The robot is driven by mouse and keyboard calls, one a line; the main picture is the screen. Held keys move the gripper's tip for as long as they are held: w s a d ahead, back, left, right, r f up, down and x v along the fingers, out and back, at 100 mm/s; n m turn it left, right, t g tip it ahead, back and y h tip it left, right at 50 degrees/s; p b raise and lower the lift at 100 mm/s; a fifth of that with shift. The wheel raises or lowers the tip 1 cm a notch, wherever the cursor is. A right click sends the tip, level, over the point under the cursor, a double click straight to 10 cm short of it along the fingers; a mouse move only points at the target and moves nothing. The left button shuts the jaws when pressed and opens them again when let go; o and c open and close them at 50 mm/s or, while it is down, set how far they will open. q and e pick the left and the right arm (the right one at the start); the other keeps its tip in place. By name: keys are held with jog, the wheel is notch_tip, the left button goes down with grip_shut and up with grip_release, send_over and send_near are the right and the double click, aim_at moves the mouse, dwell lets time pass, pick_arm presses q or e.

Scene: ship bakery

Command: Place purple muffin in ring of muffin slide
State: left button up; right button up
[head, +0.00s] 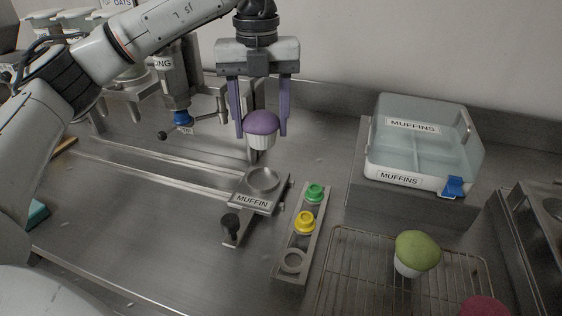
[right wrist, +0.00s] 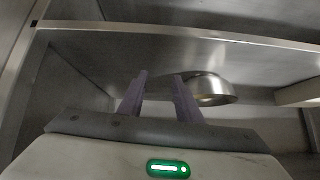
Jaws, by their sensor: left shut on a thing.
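My left gripper (head: 261,132) is shut on the purple muffin (head: 261,124), which has a white ribbed cup. It holds the muffin upright, in the air above the muffin slide. The slide (head: 255,190) is a metal plate labelled "MUFFIN" with a round ring (head: 263,179) and a black knob (head: 231,222) at its near end. The ring looks empty. My right gripper (right wrist: 160,77) shows only in the right wrist view; its two purple fingers are apart with nothing seen between them.
A strip with a green (head: 314,192) and a yellow button-like piece (head: 304,222) lies right of the slide. A green muffin (head: 416,253) stands on the wire rack (head: 345,270). A clear "MUFFINS" box (head: 422,145) stands behind. A metal bowl (right wrist: 208,90) sits beyond my right gripper.

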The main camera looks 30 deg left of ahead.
aim_at(260, 146)
pick_arm(q)
jog(key=f, duration=0.5)
jog(key=shift+s+f, duration=0.15)
jog(key=shift+s, duration=0.2)
notch_tip(260, 146, down, 4)
jog(key=shift+f+p, duration=0.15)
jog(key=shift+p, duration=0.15)
jog(key=shift+w, duration=0.1)
pick_arm(e)
jog(key=shift+s, duration=0.65)
pick_arm(q)
jog(key=shift+f, duration=0.2)
jog(key=o, duration=0.8)
